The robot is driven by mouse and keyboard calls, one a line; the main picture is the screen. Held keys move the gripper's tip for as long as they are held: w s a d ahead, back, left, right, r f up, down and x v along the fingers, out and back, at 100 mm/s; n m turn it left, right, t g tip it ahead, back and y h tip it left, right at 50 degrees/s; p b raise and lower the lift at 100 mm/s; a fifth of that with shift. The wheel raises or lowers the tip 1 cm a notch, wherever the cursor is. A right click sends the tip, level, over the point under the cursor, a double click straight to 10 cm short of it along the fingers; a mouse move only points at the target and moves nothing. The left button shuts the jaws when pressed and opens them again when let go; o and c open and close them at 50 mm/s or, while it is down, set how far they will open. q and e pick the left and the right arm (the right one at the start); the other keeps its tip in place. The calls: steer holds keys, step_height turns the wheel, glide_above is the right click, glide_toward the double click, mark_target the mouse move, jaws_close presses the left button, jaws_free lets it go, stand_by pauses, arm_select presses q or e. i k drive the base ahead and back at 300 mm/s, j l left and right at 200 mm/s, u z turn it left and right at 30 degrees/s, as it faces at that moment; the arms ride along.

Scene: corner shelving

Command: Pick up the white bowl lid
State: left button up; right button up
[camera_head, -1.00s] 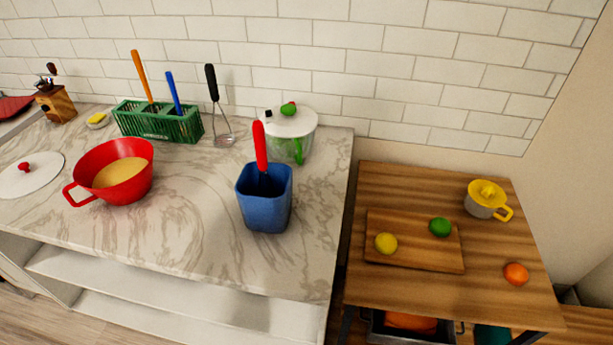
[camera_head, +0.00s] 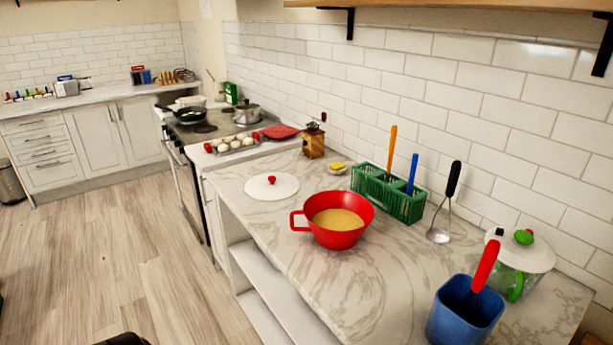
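A flat round white lid (camera_head: 272,188) with a red knob lies on the marble counter, left of and behind the red bowl. The red bowl (camera_head: 337,222) has a handle on its left side and holds something yellowish; it stands uncovered. Another white lid (camera_head: 521,249) with a green knob sits on a clear pot with a green handle at the right. Neither of my grippers can be made out. A dark shape at the bottom left edge is cut off, and I cannot tell what it is.
A stove (camera_head: 205,130) stands beyond. Open floor (camera_head: 110,255) lies left of the counter.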

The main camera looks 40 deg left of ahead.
mark_target(274, 186)
steer(key=u, duration=1.65)
steer(key=i+j+z, duration=0.1)
steer(key=j, duration=0.25)
steer(key=i+j+z, duration=0.1)
steer(key=i+j, duration=0.15)
steer(key=j, duration=0.15)
steer(key=i+j+z, duration=0.1)
steer(key=j, duration=0.3)
steer(key=i+j+z, duration=0.1)
steer(key=j, duration=0.3)
steer(key=i, duration=0.1)
